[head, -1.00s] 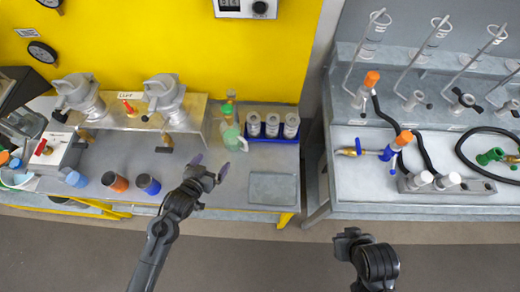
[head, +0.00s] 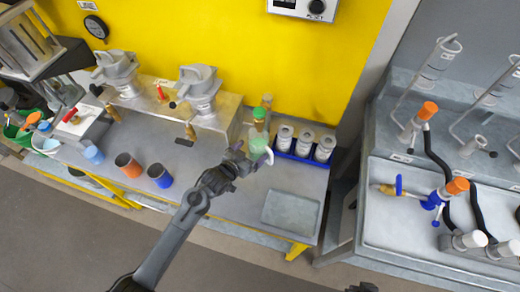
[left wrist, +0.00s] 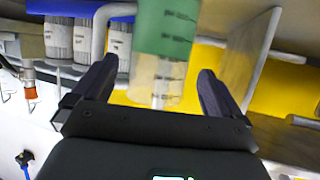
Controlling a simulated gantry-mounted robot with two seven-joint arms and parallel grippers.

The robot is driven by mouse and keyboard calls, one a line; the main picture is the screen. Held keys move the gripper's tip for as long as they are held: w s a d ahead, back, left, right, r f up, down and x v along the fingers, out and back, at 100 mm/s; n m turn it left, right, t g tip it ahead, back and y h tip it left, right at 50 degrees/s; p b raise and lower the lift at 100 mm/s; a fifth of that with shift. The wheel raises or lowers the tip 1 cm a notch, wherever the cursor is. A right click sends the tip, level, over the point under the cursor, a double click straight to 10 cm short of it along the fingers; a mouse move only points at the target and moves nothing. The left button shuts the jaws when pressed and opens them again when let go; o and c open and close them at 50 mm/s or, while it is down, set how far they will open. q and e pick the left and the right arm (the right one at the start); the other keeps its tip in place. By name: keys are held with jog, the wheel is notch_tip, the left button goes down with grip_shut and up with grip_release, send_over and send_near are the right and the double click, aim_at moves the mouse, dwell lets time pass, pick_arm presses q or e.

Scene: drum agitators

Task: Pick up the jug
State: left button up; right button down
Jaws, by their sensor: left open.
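The jug (head: 259,143) is pale green and translucent with a white handle on its right. It stands on the grey bench in front of the blue rack. My left gripper (head: 240,156) is open, right at the jug's near left side in the head view. In the left wrist view, the jug (left wrist: 165,35) appears upside down, with a green part, a clear part and scale marks, between the spread fingers of my left gripper (left wrist: 156,85). I cannot tell if either finger touches it. Only a dark sliver of my right arm shows at the bottom edge.
Close behind the jug stands a green-capped bottle (head: 259,115). A blue rack (head: 302,158) with three labelled cans is at its right. A flat grey tray (head: 291,209) lies in front. Orange (head: 128,165) and blue (head: 159,176) cups stand to the left.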

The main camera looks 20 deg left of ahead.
aim_at(264, 140)
pick_arm(q)
jog(key=shift+b+x, duration=0.55)
jog(key=shift+x, duration=2.1)
jog(key=c, duration=1.1)
jog(key=shift+c, duration=0.7)
jog(key=shift+r, duration=0.2)
